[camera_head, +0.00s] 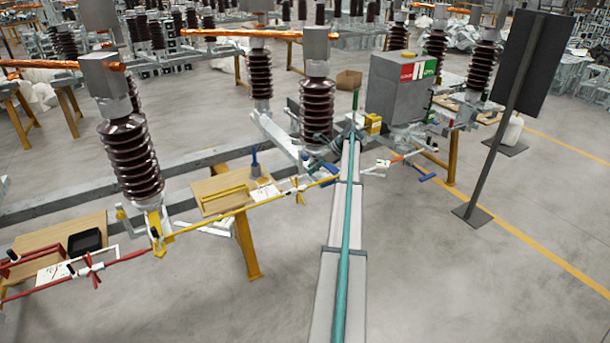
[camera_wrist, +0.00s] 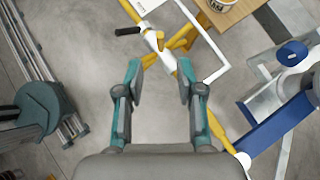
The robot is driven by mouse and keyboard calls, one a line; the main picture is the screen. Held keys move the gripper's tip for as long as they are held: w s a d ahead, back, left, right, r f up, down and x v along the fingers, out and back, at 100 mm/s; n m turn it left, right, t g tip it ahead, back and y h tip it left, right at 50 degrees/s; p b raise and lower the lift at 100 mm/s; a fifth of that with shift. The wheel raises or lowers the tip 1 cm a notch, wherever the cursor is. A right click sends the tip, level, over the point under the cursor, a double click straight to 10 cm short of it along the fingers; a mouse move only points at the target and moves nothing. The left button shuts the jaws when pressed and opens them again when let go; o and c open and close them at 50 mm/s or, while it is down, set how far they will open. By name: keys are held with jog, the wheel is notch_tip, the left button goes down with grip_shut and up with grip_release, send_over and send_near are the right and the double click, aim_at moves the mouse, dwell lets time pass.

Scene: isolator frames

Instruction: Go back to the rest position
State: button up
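My gripper (camera_wrist: 159,78) shows in the wrist view with its two teal-and-grey fingers spread apart and nothing held between them. A yellow rod (camera_wrist: 213,127) with a white frame-like handle (camera_wrist: 208,42) passes across the picture at and beyond the fingertips; the gap in depth is hard to judge. In the head view the yellow rod (camera_head: 245,208) runs toward the joint area of the isolator frame. There my gripper is small and hard to make out among the grey and teal parts near the middle insulator.
A wooden table (camera_head: 208,186) stands under the yellow rod; another (camera_head: 30,240) is at lower left. Brown insulators (camera_head: 318,108) rise close by. A grey box (camera_head: 393,88) stands to the right, and a dark panel (camera_head: 528,62) on a post further right. The right floor is open.

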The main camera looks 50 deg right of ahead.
jog(key=shift+v, duration=0.95)
